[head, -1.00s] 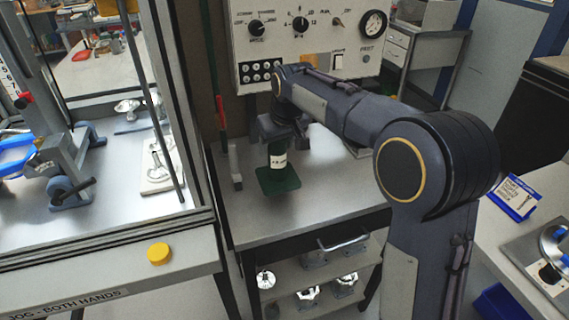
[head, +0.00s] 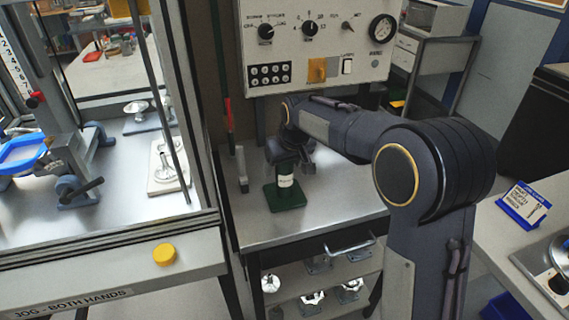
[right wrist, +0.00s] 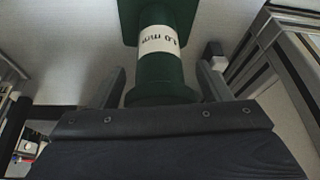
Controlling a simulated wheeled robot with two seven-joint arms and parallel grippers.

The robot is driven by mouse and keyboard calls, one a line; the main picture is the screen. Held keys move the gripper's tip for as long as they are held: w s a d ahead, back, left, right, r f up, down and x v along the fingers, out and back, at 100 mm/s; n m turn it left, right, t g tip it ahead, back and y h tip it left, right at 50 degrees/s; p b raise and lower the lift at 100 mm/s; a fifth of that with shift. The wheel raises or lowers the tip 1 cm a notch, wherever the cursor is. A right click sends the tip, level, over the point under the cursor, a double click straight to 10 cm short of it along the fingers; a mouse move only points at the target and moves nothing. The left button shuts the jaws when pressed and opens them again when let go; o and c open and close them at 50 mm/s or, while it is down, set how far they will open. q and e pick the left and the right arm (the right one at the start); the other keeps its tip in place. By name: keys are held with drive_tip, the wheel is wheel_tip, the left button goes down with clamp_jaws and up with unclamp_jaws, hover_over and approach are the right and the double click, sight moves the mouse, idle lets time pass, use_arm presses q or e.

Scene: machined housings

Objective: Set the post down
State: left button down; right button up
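The post is dark green with a white label band and a square base. In the head view the post (head: 284,168) stands upright on the grey metal bench top (head: 335,200). My right gripper (head: 289,156) is at its upper part, reaching in from behind and the right. In the right wrist view the post (right wrist: 160,70) lies between the two fingers of my right gripper (right wrist: 162,68). A gap shows between each fingertip and the stem, so the fingers look open around it. The base is partly cut off in that view. My left gripper is not in view.
A control panel (head: 318,45) hangs behind the bench. A glazed press enclosure with a yellow button (head: 164,254) is at the left. Bench top in front of the post is clear.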

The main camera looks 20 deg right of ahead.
drive_tip(key=shift+o, duration=0.6)
drive_tip(key=shift+r, duration=0.1)
drive_tip(key=shift+r, duration=0.2)
drive_tip(key=v, duration=1.2)
drive_tip(key=s+d+f+m+y, duration=0.1)
drive_tip(key=s+d+f+y, duration=0.15)
drive_tip(key=s, duration=0.55)
drive_tip(key=s+d+f+m+y, duration=0.15)
drive_tip(key=s+d, duration=0.25)
drive_tip(key=s, duration=0.5)
drive_tip(key=s+a+f, duration=0.1)
drive_tip(key=s+f, duration=0.3)
drive_tip(key=s, duration=0.3)
drive_tip(key=s+a+f+m+t+h, duration=0.1)
drive_tip(key=s+a+f, duration=0.1)
drive_tip(key=s+f, duration=0.2)
drive_tip(key=s, duration=0.2)
drive_tip(key=shift+s+a+f, duration=0.25)
drive_tip(key=shift+s+a, duration=0.05)
drive_tip(key=shift+s, duration=0.05)
